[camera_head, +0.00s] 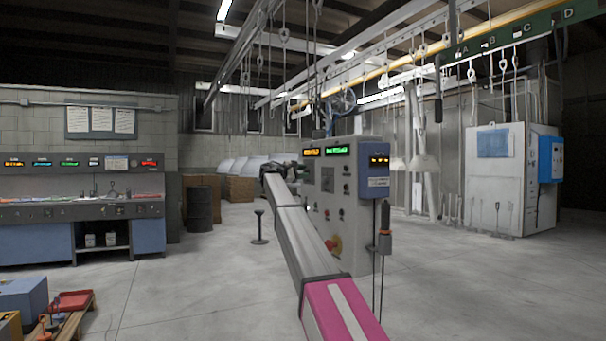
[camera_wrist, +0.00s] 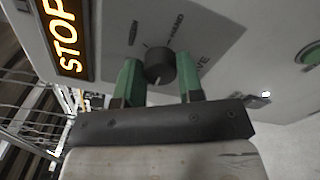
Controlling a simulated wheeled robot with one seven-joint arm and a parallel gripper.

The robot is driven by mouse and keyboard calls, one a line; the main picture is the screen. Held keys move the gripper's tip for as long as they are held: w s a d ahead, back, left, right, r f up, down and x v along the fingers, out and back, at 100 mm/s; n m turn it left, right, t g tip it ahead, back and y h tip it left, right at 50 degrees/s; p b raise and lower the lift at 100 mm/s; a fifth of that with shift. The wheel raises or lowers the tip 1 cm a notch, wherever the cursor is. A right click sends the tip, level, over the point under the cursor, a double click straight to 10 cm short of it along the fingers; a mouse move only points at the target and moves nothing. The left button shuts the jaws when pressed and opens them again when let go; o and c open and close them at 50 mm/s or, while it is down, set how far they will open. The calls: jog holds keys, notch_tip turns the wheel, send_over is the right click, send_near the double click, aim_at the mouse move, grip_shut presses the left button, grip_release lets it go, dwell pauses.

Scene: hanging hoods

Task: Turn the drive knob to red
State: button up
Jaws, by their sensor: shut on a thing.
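The drive knob (camera_wrist: 160,64) is a round black knob on a dark grey label plate in the wrist view. A small pale mark shows at the knob's lower edge. My gripper (camera_wrist: 158,80) has green fingers, one on each side of the knob, and is shut on it. I see no red mark around the knob; its lower side is partly hidden by the gripper. In the head view my arm reaches the grey control cabinet (camera_head: 350,215), and the knob cannot be made out.
An orange "STOP" display (camera_wrist: 66,38) is left of the knob, and a green button (camera_wrist: 308,55) is at the right. A blue box (camera_head: 379,174) with hanging cables is on the cabinet's right side. A black drum (camera_head: 199,209) stands at left.

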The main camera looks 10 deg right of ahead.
jog(key=o, duration=0.9)
jog(key=shift+a, duration=0.1)
jog(key=v, duration=1)
jog(key=shift+s+a, duration=0.15)
jog(key=shift+a, duration=0.2)
